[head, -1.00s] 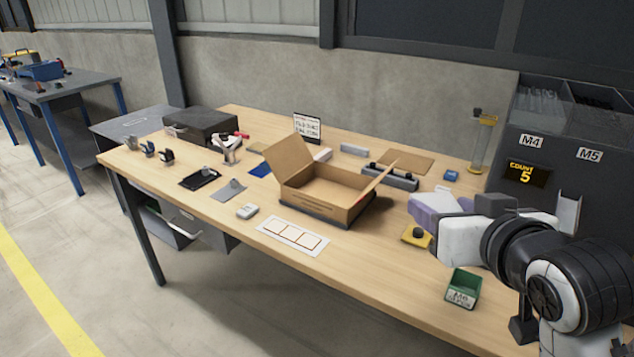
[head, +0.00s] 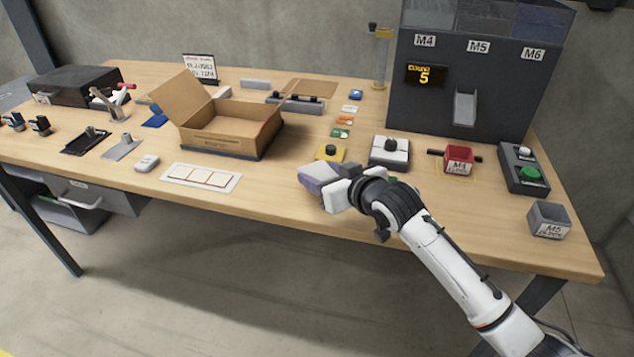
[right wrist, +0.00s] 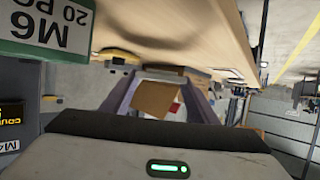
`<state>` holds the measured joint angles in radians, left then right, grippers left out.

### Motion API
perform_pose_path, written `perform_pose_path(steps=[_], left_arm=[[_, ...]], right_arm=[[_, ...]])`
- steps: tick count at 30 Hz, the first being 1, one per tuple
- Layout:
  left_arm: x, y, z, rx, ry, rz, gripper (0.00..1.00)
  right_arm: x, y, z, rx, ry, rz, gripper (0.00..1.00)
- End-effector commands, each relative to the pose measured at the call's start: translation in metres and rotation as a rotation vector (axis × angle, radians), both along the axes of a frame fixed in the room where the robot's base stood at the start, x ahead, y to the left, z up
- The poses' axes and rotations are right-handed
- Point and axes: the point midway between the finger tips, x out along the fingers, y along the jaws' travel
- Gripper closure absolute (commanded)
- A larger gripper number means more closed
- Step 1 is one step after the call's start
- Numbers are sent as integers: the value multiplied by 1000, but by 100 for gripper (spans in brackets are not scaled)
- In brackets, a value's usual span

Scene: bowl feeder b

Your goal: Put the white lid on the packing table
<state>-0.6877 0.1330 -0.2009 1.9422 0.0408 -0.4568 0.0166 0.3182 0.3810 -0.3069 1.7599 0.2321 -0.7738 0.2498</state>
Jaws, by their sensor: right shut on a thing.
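A white square lid with a black knob (head: 389,152) sits on a dark base on the wooden packing table (head: 300,215), right of the yellow piece with its black knob. My right gripper (head: 316,178), with purple fingers, is above the table's front part, to the left of and nearer than the white lid, and apart from it. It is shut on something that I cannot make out. In the right wrist view its fingers (right wrist: 160,95) stand apart, with brown, white and red patches seen between them. My left gripper is not in view.
An open cardboard box (head: 225,135) stands left of my gripper. The yellow piece (head: 331,153) is just behind it. A green M6 bin (right wrist: 45,30) is close to my wrist. A red M4 bin (head: 458,160), a button box (head: 524,170) and a grey M5 bin (head: 549,220) stand to the right.

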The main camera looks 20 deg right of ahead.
Motion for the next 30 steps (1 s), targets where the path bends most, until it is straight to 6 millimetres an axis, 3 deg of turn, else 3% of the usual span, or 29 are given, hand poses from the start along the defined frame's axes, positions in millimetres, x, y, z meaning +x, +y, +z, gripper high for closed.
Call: perform_pose_path(steps=[8, 26, 27, 30], left_arm=[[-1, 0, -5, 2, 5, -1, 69], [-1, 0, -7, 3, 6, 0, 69], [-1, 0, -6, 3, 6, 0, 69], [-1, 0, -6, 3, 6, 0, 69]], right_arm=[[-1, 0, -36, -1, 3, 0, 67], [-1, 0, -48, -1, 4, 0, 67], [-1, 0, -49, -1, 5, 0, 43], [-2, 1, -50, -2, 9, 1, 38]])
